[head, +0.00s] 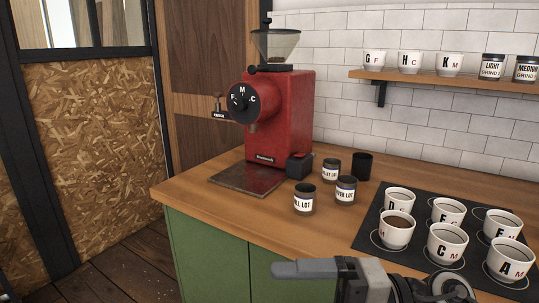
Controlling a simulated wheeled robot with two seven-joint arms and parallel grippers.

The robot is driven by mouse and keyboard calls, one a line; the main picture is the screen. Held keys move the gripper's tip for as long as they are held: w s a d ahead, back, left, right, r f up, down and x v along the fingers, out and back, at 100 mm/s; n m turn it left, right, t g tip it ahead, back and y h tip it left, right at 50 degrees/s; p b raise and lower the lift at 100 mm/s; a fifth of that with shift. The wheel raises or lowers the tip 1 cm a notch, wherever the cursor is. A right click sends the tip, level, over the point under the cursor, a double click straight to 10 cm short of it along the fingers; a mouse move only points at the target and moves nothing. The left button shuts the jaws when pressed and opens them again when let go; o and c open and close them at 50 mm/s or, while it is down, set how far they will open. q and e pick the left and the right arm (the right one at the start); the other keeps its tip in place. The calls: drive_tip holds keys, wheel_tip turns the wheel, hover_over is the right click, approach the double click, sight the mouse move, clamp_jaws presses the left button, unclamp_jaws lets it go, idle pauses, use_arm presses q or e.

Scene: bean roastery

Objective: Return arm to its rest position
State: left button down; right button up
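My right gripper (292,270) shows at the bottom of the head view. Its arm comes in from the lower right corner. The grey finger points left, in front of the green cabinet (215,262) and below the wooden counter's front edge (215,222). Only one finger shows clearly, so I cannot tell whether the gripper is open or shut. I see nothing held in it. My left arm and gripper are not in view.
A red grinder (288,115) stands on the counter. Several dark labelled jars (304,200) stand right of it. A black mat (367,240) with several lettered cups (397,232) lies close behind my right arm. A shelf (440,82) holds cups and tins.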

drive_tip(key=w+d+f+m+t+h, duration=0.35)
drive_tip(key=f+m+t+h, duration=0.2)
drive_tip(key=m+t, duration=0.6)
drive_tip(key=w+d+f+m+t+h, duration=0.2)
drive_tip(key=d+f+m+t+h, duration=0.35)
drive_tip(key=m, duration=1.05)
drive_tip(key=s+d+f+m+g+h, duration=0.1)
drive_tip(key=s+f+m+g+h, duration=0.1)
drive_tip(key=s+f, duration=0.3)
drive_tip(key=s+d+f+m+g+h, duration=0.1)
drive_tip(key=s+f+m+g, duration=0.3)
drive_tip(key=f, duration=0.8)
drive_tip(key=shift+s+f+h, duration=0.25)
drive_tip(key=shift+s+h, duration=0.15)
drive_tip(key=shift+s, duration=0.6)
